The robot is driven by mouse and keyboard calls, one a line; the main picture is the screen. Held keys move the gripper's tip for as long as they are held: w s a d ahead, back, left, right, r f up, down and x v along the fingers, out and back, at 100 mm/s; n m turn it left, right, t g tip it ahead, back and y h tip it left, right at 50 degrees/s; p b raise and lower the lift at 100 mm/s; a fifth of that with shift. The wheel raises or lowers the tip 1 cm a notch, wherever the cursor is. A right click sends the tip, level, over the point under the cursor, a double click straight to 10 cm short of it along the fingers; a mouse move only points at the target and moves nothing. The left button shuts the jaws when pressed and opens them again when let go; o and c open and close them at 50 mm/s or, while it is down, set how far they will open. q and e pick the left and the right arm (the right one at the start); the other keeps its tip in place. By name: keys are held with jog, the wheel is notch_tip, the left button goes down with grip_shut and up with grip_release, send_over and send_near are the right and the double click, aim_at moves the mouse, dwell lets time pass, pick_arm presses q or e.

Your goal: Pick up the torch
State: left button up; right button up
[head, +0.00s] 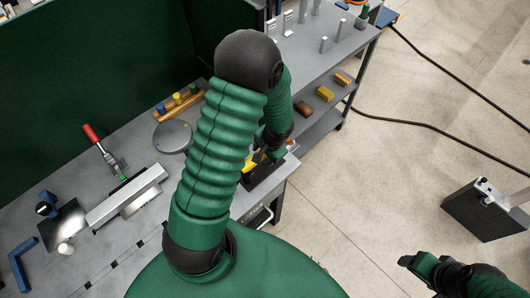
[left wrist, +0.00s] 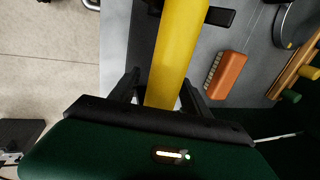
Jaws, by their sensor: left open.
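The torch appears to be the long yellow cylinder (left wrist: 178,50) in the left wrist view, running from the top edge down between my left gripper's fingers. My left gripper (left wrist: 160,95) is open, with one black finger on each side of the yellow body. Whether either finger touches it, I cannot tell. In the head view a bit of yellow (head: 248,167) shows at the bench's near right corner, mostly hidden by my left arm. My right gripper (head: 418,262) is at the bottom right, away from the bench; its jaws are unclear.
An orange-brown brush (left wrist: 228,70) lies beside the torch. A wooden rack (head: 180,104) and a round grey disc (head: 172,137) are on the grey bench (head: 135,145). A red-handled clamp (head: 97,140) lies farther left. The floor (head: 370,190) right of the bench is mostly clear.

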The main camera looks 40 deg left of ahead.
pick_arm(q)
jog(key=shift+r, duration=0.1)
grip_shut()
